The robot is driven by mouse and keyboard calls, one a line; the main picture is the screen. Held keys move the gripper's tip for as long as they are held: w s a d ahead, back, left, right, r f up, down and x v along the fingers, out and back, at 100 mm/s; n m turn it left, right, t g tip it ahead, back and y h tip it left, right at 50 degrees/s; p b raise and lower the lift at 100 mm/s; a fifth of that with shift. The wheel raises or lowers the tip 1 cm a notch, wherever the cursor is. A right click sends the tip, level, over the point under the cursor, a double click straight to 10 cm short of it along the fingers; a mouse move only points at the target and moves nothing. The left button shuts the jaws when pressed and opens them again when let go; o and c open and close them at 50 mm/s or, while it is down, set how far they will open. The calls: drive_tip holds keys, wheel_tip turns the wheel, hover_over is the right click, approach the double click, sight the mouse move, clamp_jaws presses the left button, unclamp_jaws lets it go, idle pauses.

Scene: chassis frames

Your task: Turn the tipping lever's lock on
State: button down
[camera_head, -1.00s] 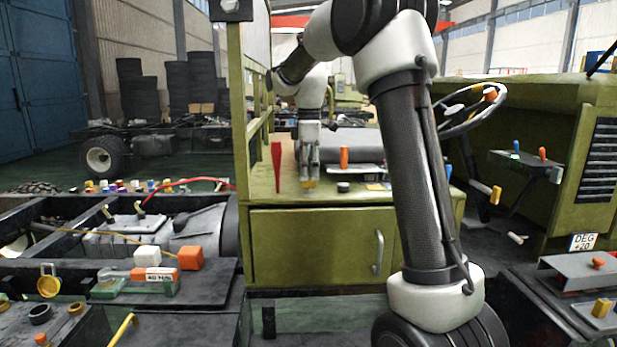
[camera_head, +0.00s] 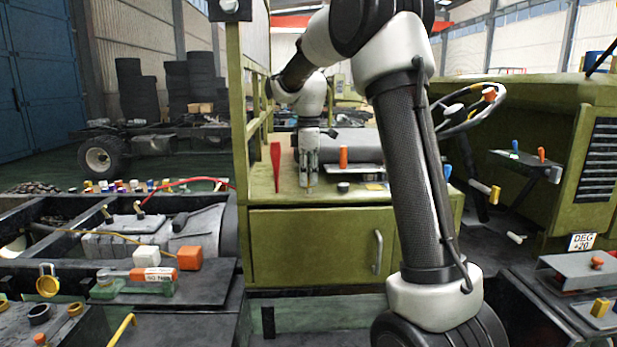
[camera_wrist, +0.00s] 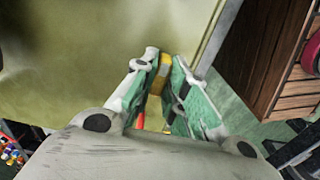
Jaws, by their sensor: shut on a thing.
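My gripper (camera_head: 307,184) points down over the olive cabinet top (camera_head: 268,188), its fingers at the surface. In the wrist view my gripper (camera_wrist: 160,68) is shut on a small yellow piece (camera_wrist: 163,72), which sits between the fingertips. The fingers mostly hide this piece in the head view. A red lever (camera_head: 277,165) stands upright just left of my gripper, and an orange handle (camera_head: 343,157) stands to its right. I cannot tell from the frames which of these is the tipping lever, or how the lock is set.
A black knob (camera_head: 343,187) sits right of my gripper on the cabinet top. A dark grey roll (camera_head: 350,145) lies behind. An olive post (camera_head: 238,120) rises at the cabinet's left edge. A steering wheel (camera_head: 470,115) is farther right.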

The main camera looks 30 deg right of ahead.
drive_tip(key=m, duration=0.4)
drive_tip(key=shift+m, duration=0.3)
drive_tip(key=m, duration=0.4)
drive_tip(key=shift+m, duration=0.3)
drive_tip(key=m, duration=0.4)
drive_tip(key=shift+m, duration=2.2)
drive_tip(key=c, duration=1.4)
unclamp_jaws()
drive_tip(key=shift+c, duration=0.2)
